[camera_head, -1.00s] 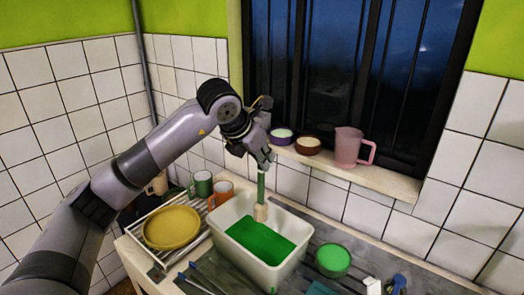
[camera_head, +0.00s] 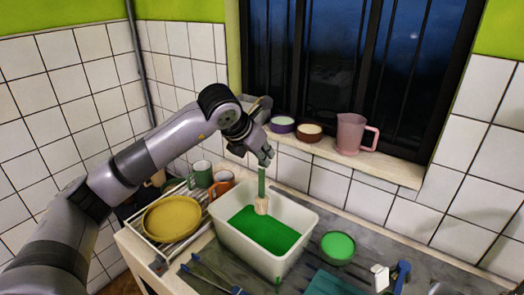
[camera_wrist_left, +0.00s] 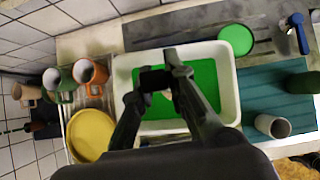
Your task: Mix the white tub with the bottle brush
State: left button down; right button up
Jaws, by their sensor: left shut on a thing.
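The white tub (camera_head: 228,242) stands on the counter with green liquid (camera_head: 258,230) in its bottom. It also shows in the left wrist view (camera_wrist_left: 232,105). My left gripper (camera_head: 262,160) is shut on the green handle of the bottle brush (camera_head: 262,190) above the tub. The brush hangs upright, with its pale bristle head down, over or at the far part of the green liquid; I cannot tell whether it touches. In the left wrist view the fingers (camera_wrist_left: 160,75) hide most of the brush. My right gripper is not in view.
A dish rack with a yellow plate (camera_head: 172,221) and mugs (camera_head: 222,183) stands left of the tub. A green-filled bowl (camera_head: 338,246) is close on its right. A windowsill with two bowls and a pink jug (camera_head: 351,133) lies behind.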

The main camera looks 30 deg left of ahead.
pick_arm(q)
jog(key=b, duration=0.6)
send_over(261, 198)
jog(key=f, duration=0.6)
jog(key=shift+w+f, duration=0.3)
jog(key=shift+w, duration=0.1)
notch_tip(261, 198, down, 9)
jog(key=b, duration=0.7)
jog(key=shift+r, duration=0.15)
